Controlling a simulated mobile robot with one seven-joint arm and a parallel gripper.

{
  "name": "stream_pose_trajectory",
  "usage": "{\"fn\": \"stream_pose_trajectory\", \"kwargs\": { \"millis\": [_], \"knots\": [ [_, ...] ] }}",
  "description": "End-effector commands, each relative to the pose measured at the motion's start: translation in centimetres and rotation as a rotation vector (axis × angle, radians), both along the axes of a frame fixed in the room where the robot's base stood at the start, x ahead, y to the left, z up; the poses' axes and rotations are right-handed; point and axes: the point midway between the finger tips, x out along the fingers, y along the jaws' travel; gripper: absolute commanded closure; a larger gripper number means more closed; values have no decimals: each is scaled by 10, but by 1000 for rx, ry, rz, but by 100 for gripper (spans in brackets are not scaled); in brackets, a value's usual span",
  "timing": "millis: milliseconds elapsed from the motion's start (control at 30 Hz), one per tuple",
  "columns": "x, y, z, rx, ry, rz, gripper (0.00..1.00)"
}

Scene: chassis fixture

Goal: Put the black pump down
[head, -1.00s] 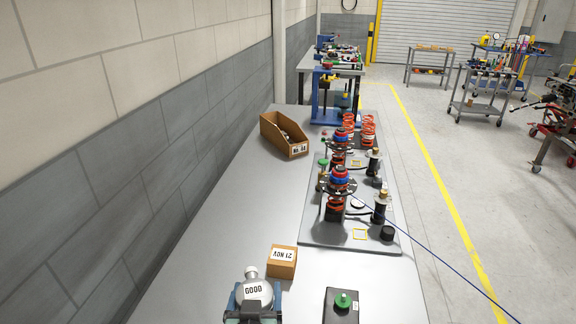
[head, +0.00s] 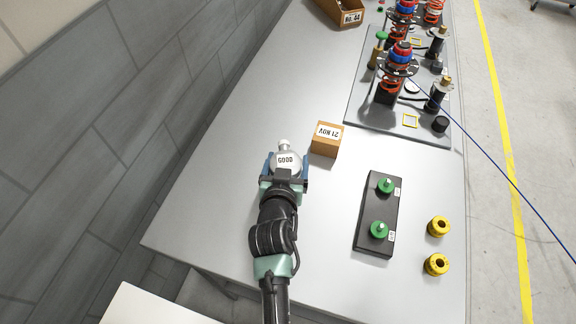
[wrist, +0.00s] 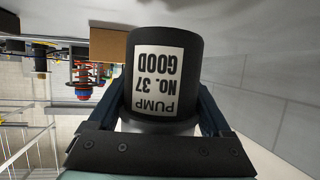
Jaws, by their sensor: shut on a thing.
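The black pump (wrist: 160,52) is a dark cylinder in the wrist view, with a white label reading PUMP NO. 37 GOOD, upside down in the picture. In the head view the pump (head: 285,147) shows a pale silver top with a knob and a GOOD label. My gripper (head: 287,172) is shut on it, with a blue finger on either side; the gripper (wrist: 165,115) also fills the lower middle of the wrist view. The pump is over the left part of the grey table (head: 220,205). I cannot tell whether its base touches the table.
A small cardboard box (head: 327,140) labelled 21 NOV stands close to the right of the pump. A black block with two green knobs (head: 378,215) and two yellow rings (head: 438,227) lie further right. A spring fixture plate (head: 375,118) is beyond. Table left of the pump is clear.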

Motion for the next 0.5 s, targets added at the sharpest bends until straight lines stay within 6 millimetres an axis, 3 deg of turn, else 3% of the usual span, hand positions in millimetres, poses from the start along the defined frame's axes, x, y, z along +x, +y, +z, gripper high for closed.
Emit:
{"fn": "stream_pose_trajectory", "kwargs": {
  "millis": [200,500],
  "knots": [
    [1,0,-25,0,-4,1,100],
    [1,0,-26,1,-5,1,100]
  ]
}}
